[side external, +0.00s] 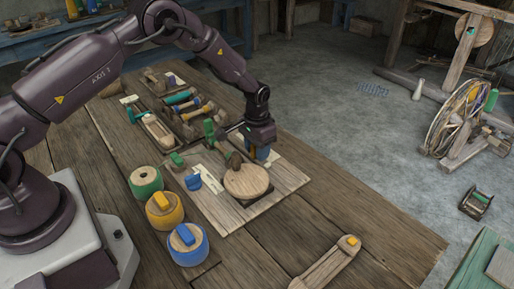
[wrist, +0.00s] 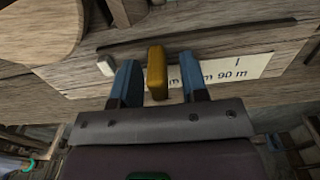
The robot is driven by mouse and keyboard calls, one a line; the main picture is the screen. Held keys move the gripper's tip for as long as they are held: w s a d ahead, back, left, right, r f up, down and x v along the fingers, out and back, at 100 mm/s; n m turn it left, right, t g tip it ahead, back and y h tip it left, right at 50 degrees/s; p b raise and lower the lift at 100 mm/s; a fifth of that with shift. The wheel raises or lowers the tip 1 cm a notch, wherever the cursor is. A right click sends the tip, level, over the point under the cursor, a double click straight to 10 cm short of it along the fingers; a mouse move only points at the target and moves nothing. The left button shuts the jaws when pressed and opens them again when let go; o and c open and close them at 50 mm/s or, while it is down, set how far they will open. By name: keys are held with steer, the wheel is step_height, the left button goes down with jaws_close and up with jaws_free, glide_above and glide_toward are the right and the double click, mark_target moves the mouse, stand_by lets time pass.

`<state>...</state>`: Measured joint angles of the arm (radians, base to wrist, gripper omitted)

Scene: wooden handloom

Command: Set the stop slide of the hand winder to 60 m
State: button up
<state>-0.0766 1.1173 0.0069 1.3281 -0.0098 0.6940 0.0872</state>
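The yellow stop slide (wrist: 157,72) stands between my gripper's two blue fingers in the wrist view. My gripper (wrist: 160,82) is open around it, with a narrow gap at the left finger and a wider one at the right. In the side view my gripper (side external: 262,154) is at the far edge of the hand winder's board (side external: 285,181), behind the round wooden disc (side external: 246,181). The slide is hidden there.
A dark slot (wrist: 235,32) runs along the board, with a small white block (wrist: 106,65) left of the fingers. In the side view, green, yellow and blue spools (side external: 188,245) stand left of the board. A tool tray (side external: 185,110) lies behind it. The bench's front right is mostly clear.

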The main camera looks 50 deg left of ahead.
jaws_close()
steer(key=shift+a, duration=2.05)
steer(key=shift+o, duration=0.2)
jaws_free()
step_height(320, 180, up, 13)
